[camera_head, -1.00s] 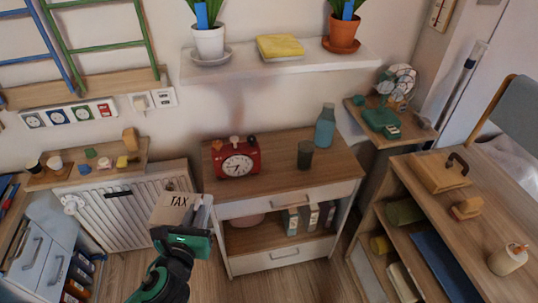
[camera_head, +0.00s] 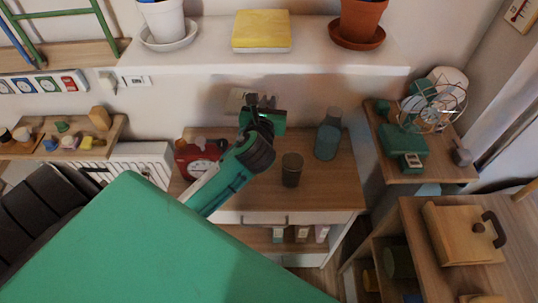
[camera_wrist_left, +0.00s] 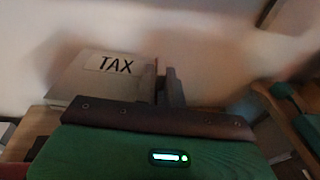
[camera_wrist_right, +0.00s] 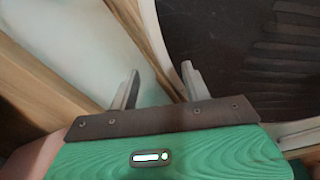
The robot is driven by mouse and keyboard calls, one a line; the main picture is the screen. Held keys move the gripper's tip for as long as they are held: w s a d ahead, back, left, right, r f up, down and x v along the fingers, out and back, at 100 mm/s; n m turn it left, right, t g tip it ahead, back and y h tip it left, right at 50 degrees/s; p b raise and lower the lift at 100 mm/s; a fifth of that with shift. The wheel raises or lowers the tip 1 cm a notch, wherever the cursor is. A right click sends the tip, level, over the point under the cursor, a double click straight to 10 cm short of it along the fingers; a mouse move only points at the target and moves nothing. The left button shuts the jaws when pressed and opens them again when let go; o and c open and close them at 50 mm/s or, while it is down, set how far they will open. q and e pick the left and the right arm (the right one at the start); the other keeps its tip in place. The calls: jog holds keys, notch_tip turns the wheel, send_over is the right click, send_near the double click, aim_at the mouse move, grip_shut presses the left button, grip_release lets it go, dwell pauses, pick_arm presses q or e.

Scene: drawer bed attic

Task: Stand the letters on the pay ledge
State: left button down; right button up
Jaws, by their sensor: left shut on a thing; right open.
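A pale letter marked TAX (camera_wrist_left: 82,72) shows in the left wrist view, just left of the fingers. My left gripper (camera_wrist_left: 164,86) is shut on it. In the head view my left gripper (camera_head: 263,108) is raised in front of the wall, over the back of the wooden cabinet top. Only a small pale part of the letter (camera_head: 238,98) shows there behind the gripper. My right gripper (camera_wrist_right: 160,88) is open and empty in the right wrist view. It is out of the head view. I cannot tell which surface is the pay ledge.
The cabinet top (camera_head: 330,195) holds a red clock (camera_head: 200,160), a dark cup (camera_head: 291,170) and a teal bottle (camera_head: 328,135). A white wall shelf (camera_head: 212,58) with two plant pots is above. A corner shelf with a fan (camera_head: 432,105) is right. My green arm covers the lower left.

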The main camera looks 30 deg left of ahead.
aim_at(259, 92)
pick_arm(q)
jog(key=a, duration=0.1)
jog(key=w+a+n+y, duration=0.1)
jog(key=a+r, duration=0.1)
jog(key=shift+w+a+g, duration=0.2)
jog(key=shift+w+g, duration=0.15)
jog(key=shift+g, duration=0.05)
jog(key=shift+w+a+f+n+y+b, duration=0.1)
jog(key=shift+a+f+n+y+b, duration=0.05)
jog(key=shift+a+n+y+b, duration=0.2)
notch_tip(259, 92, down, 15)
jog(key=shift+w+r+b, duration=0.15)
jog(key=shift+b, duration=0.95)
jog(key=shift+f, duration=0.25)
notch_tip(259, 92, down, 4)
jog(key=shift+f+b, duration=0.1)
jog(key=shift+b, duration=0.45)
jog(key=shift+f, duration=0.15)
pick_arm(e)
jog(key=shift+t, duration=0.3)
jog(key=w, duration=0.5)
jog(key=shift+w+a+f, duration=0.2)
jog(key=shift+a+f, duration=0.05)
jog(key=shift+a, duration=0.15)
